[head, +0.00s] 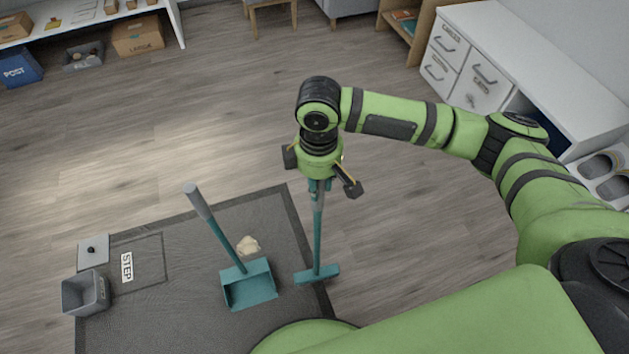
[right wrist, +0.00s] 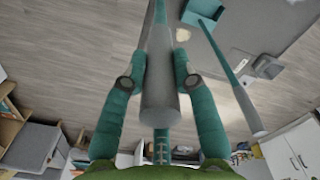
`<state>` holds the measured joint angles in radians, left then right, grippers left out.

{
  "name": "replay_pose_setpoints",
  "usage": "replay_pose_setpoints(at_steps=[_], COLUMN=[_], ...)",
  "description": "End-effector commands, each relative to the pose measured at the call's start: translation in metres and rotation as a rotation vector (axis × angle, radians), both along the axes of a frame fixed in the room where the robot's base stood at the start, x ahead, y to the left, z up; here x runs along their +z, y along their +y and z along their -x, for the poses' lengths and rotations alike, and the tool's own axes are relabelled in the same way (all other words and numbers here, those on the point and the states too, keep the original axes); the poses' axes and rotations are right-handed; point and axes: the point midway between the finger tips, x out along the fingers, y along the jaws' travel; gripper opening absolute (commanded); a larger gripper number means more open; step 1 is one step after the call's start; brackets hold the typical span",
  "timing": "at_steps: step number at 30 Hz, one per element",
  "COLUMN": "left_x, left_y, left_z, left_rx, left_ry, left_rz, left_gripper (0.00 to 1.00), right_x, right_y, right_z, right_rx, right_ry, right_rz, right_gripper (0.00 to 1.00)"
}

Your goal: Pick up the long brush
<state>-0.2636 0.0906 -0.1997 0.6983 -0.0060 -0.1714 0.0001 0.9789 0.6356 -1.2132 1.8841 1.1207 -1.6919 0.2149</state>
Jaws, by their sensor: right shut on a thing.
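The long brush (head: 317,235) stands roughly upright, with a grey grip, a teal stick and a teal head at the mat's right edge. I cannot tell whether its head touches the floor. My right gripper (head: 320,186) is above it, pointing down, shut on the grey grip. In the right wrist view the grip (right wrist: 160,90) runs between the two teal fingers. A teal dustpan (head: 250,284) with a long grey-tipped handle stands to the left of the brush on the mat. My left gripper is not in view.
A dark mat (head: 185,300) lies under the dustpan, with a beige crumpled bit (head: 248,244) behind the pan. A grey bin (head: 86,292) stands at the mat's left. A white cabinet (head: 510,60) is at the right. The wooden floor beyond the mat is clear.

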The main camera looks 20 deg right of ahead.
Motion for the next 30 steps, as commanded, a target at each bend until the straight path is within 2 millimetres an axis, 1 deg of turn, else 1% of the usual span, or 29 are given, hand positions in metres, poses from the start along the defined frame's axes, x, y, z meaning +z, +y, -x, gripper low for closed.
replay_pose_setpoints(at_steps=[5,11,15,18,24,30], left_x=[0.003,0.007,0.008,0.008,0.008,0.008], left_y=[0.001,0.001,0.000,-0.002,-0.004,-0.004], left_z=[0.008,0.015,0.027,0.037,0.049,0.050], left_rx=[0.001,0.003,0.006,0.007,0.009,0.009], left_ry=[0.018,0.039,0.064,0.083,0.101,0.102], left_rz=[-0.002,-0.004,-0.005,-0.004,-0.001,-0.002], left_gripper=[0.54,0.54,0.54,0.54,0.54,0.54], right_x=[0.015,0.038,0.052,0.058,0.064,0.064], right_y=[-0.007,-0.020,-0.027,-0.030,-0.033,-0.033], right_z=[0.020,0.056,0.079,0.089,0.098,0.099], right_rx=[0.001,0.002,0.001,0.000,-0.001,-0.001], right_ry=[-0.004,-0.004,-0.004,-0.003,-0.003,-0.003], right_rz=[-0.002,0.000,-0.001,-0.001,-0.001,-0.001], right_gripper=[0.00,0.00,0.00,0.00,0.00,0.00])
